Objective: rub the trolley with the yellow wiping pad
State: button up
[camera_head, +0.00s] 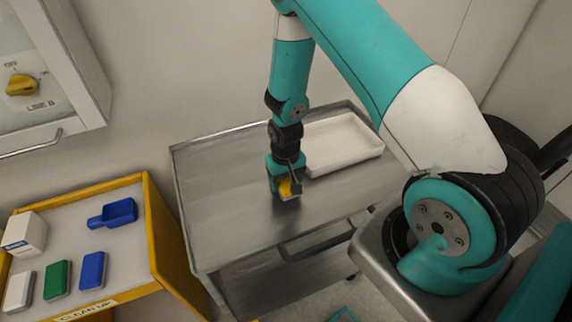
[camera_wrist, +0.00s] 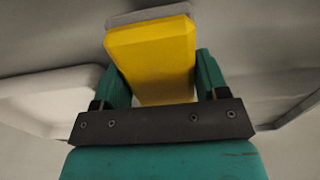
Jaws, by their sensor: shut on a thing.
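The steel trolley (camera_head: 225,205) stands against the wall in the middle of the head view, its top a grey metal sheet with a raised rim. My gripper (camera_head: 287,188) is over the trolley top, pointing down, and shut on the yellow wiping pad (camera_head: 290,190). In the wrist view the yellow pad (camera_wrist: 150,55) sits between the two green fingers of my gripper (camera_wrist: 152,80), with a grey layer at its far edge. The pad is at or just above the trolley surface; I cannot tell if it touches. My gripper hides part of the pad in the head view.
A white tray (camera_head: 345,143) lies on the trolley, right behind my gripper. A yellow-edged table (camera_head: 150,225) at left holds a blue scoop (camera_head: 113,213), a white box (camera_head: 25,235), and green (camera_head: 57,280), blue (camera_head: 93,270) and white (camera_head: 19,291) pads. The trolley's left part is bare.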

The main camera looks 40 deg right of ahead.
jog(key=shift+r+p, duration=1.4)
jog(key=shift+r, duration=0.9)
jog(key=shift+f, duration=0.1)
